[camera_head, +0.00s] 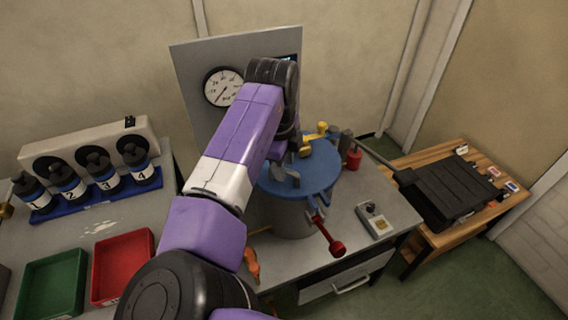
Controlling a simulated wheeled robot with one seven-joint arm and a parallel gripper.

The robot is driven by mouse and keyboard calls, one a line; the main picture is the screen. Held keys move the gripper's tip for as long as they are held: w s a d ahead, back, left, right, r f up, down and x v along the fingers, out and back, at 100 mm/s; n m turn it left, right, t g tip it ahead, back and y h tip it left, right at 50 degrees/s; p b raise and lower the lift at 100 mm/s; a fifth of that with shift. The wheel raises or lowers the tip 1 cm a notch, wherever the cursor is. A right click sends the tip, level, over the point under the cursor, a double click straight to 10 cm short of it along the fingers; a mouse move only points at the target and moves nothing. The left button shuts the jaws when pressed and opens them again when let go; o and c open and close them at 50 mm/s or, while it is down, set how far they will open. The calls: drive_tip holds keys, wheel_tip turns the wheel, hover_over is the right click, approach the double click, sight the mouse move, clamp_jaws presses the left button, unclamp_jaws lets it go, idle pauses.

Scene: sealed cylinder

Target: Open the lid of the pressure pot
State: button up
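The pressure pot (287,218) is a grey cylinder standing on the grey bench, with a blue round lid (318,176) on top. A red-handled clamp lever (328,236) sticks out at the lid's front right edge. Another red piece (353,158) is at the back right. Yellow parts (322,128) and a grey piece (285,176) show at the lid's top. My purple and white arm reaches over the lid from the lower left. My gripper (292,145) points down above the lid's left back part. Its fingers are mostly hidden by the arm, so their opening is unclear.
A panel with a gauge (222,87) stands behind the pot. A small switch box (374,218) sits at right. Numbered bottles (103,170), a green tray (52,284) and a red tray (122,266) are at left. A black slab (450,188) lies on a wooden table at right.

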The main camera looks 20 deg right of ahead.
drive_tip(key=shift+f, duration=0.25)
clamp_jaws()
idle(1.4)
